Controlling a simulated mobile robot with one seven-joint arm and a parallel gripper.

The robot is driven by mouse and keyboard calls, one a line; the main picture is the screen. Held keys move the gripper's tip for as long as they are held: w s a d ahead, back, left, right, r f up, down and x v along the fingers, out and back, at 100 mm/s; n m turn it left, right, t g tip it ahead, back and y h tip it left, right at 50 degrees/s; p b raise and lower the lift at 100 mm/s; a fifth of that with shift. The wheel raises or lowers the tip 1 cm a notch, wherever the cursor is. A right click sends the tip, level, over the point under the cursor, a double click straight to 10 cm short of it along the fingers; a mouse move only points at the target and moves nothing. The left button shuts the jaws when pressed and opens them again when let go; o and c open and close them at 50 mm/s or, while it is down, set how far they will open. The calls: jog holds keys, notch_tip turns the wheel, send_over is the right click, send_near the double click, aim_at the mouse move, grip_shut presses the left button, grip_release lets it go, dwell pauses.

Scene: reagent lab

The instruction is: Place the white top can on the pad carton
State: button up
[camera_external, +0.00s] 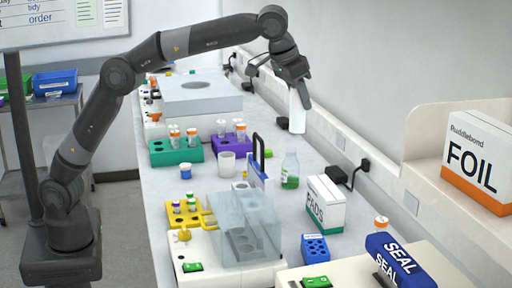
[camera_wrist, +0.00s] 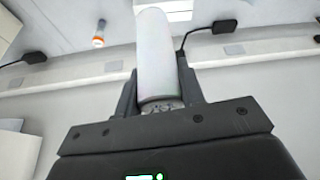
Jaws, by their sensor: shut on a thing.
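My gripper (camera_external: 294,82) is shut on a white can (camera_external: 297,112) and holds it in the air above the back of the bench, near the wall. In the wrist view the can (camera_wrist: 155,55) stands between the two fingers (camera_wrist: 158,92), its pale side facing the camera. The pad carton (camera_external: 325,205), a white box with a green band marked PADS, stands on the bench lower right of the can, clear of it. Whether the box at the top of the wrist view is this carton, I cannot tell.
A blue block (camera_external: 315,248) and an orange-capped vial (camera_external: 381,226) are in front. A shelf holds a FOIL box (camera_external: 478,165).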

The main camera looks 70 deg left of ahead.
jog(key=shift+w+d+f, duration=1.15)
jog(key=shift+d+f, duration=1.6)
jog(key=shift+f, duration=0.75)
jog(key=shift+w+a+f, duration=1.35)
jog(key=shift+f, duration=0.5)
jog(key=shift+w+a+f, duration=1.35)
jog(key=shift+a+f, duration=0.05)
jog(key=shift+f, duration=0.5)
jog(key=shift+w+a+f, duration=1.35)
jog(key=shift+f, duration=0.5)
jog(key=shift+f, duration=0.1)
jog(key=o, duration=1.1)
jog(key=shift+c, duration=0.2)
